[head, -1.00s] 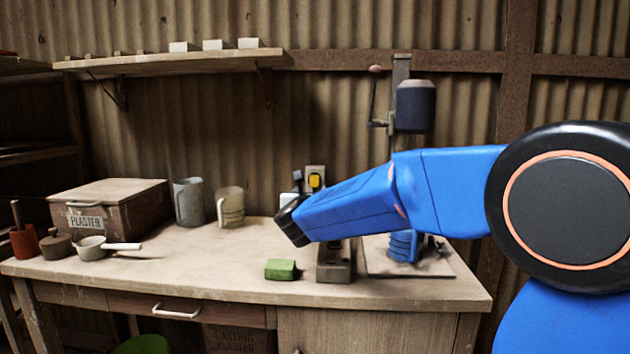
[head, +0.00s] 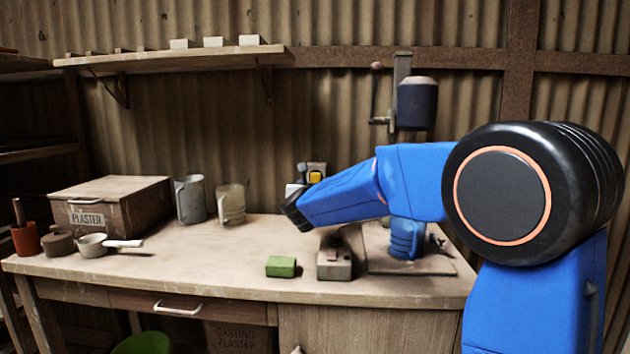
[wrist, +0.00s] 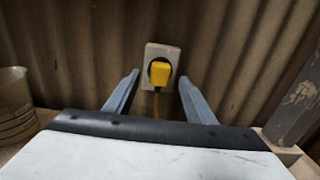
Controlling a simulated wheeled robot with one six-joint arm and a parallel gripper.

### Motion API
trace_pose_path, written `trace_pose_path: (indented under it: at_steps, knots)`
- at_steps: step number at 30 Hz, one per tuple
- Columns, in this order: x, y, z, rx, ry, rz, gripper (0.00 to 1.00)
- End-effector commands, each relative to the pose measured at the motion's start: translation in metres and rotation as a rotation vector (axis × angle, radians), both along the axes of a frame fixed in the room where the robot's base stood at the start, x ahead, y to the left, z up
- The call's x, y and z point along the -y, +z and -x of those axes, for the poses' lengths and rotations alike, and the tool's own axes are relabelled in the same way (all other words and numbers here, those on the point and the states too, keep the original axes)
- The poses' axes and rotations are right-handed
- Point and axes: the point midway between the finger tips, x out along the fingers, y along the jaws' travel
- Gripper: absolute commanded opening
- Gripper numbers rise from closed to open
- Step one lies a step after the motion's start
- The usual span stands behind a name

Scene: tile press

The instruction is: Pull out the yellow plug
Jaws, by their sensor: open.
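The yellow plug (wrist: 160,74) sits in a wall socket (wrist: 149,52) on the corrugated wall, with a yellow cord hanging below it. It also shows in the head view (head: 315,177), just above my forearm. My gripper (wrist: 158,92) is open and empty. In the wrist view its two fingers stand to the left and right of the plug in the picture, with the plug seen between them. How much depth lies between the fingertips and the plug, I cannot tell.
On the bench (head: 200,262) a green block (head: 281,266) and a small box with a knob (head: 334,262) stand near the front. A drill-like press (head: 416,105) rises right of the socket. Two mugs (head: 190,199) (head: 231,203) and a plaster box (head: 108,200) stand left.

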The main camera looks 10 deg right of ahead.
Motion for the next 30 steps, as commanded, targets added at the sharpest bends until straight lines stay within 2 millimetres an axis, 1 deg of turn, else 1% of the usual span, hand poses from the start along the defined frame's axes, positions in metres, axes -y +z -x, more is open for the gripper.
trace_pose_path:
  at_steps: [3,10,15,30]
  knots:
    - [0.004,-0.001,-0.012,-0.001,0.000,0.001,0.50]
    - [0.009,-0.001,-0.027,-0.001,-0.001,0.001,0.50]
    - [0.010,0.000,-0.030,-0.001,0.000,0.000,0.50]
    - [0.009,0.000,-0.029,-0.001,0.000,0.000,0.50]
